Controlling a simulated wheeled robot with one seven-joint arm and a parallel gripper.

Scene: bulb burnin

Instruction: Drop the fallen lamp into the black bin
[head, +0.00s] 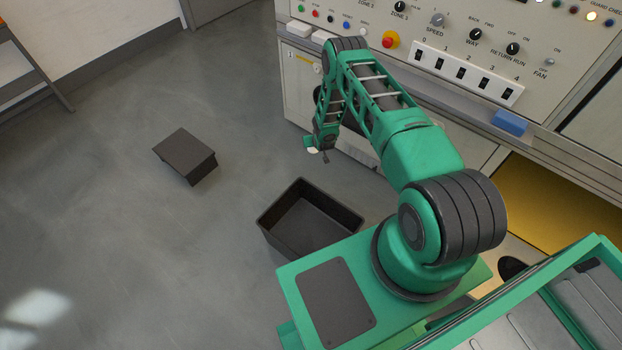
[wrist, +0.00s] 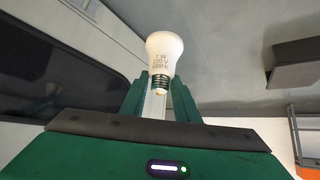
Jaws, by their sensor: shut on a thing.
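The lamp is a white bulb with a metal screw base; it shows upright in the middle of the wrist view (wrist: 164,55). My gripper (wrist: 160,88) is shut on it, with green fingers on both sides of its base end. In the head view my gripper (head: 315,147) hangs low at the end of the arm, and a small white bit of the lamp (head: 312,150) shows there. The black bin (head: 345,213) is an open, empty-looking box on the floor, nearer to me than the gripper. The gripper is beyond the bin's far rim, not over it.
A dark box-like block (head: 185,152) lies on the floor to the left. A control cabinet (head: 460,60) with knobs and switches stands behind the arm, with a blue block (head: 509,122) on its ledge. A shelf (head: 30,75) stands at far left.

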